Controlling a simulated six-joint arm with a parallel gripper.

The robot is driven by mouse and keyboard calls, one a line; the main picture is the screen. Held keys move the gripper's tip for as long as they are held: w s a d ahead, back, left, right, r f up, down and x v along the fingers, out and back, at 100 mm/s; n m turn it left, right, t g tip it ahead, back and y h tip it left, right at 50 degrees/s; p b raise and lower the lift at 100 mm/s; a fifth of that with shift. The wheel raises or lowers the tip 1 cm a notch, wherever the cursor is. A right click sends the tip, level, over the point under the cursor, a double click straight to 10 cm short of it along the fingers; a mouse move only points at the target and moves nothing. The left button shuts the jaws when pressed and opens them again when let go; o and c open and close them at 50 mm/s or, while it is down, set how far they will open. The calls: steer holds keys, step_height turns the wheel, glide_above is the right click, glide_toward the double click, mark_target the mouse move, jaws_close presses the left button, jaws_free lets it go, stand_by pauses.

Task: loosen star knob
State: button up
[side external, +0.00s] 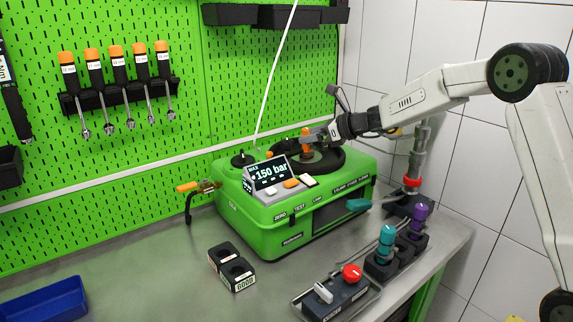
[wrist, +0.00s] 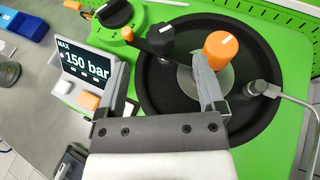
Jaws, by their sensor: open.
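A dark lobed knob, which looks like the star knob (wrist: 160,40), stands at the rim of the black round dish (wrist: 160,108) on the green pump tester. In the wrist view it lies just beyond and between my fingertips, apart from both. My gripper (wrist: 160,62) is open and empty, with one finger on each side of the picture. The right finger overlaps the area beside an orange cylindrical knob (wrist: 221,48); I cannot tell whether they touch. In the side view my gripper (side external: 318,136) is over the dish, close to the orange knob (side external: 306,143). The star knob is not clearly distinguishable there.
A display reading 150 bar (side external: 266,174) stands left of the dish. A black dial (wrist: 117,13) is behind it. A hose fitting (wrist: 258,89) sits at the dish's right.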

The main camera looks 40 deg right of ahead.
mark_target(288, 140)
steer(key=shift+w+f, duration=0.1)
steer(key=shift+x, duration=3.75)
jaws_close()
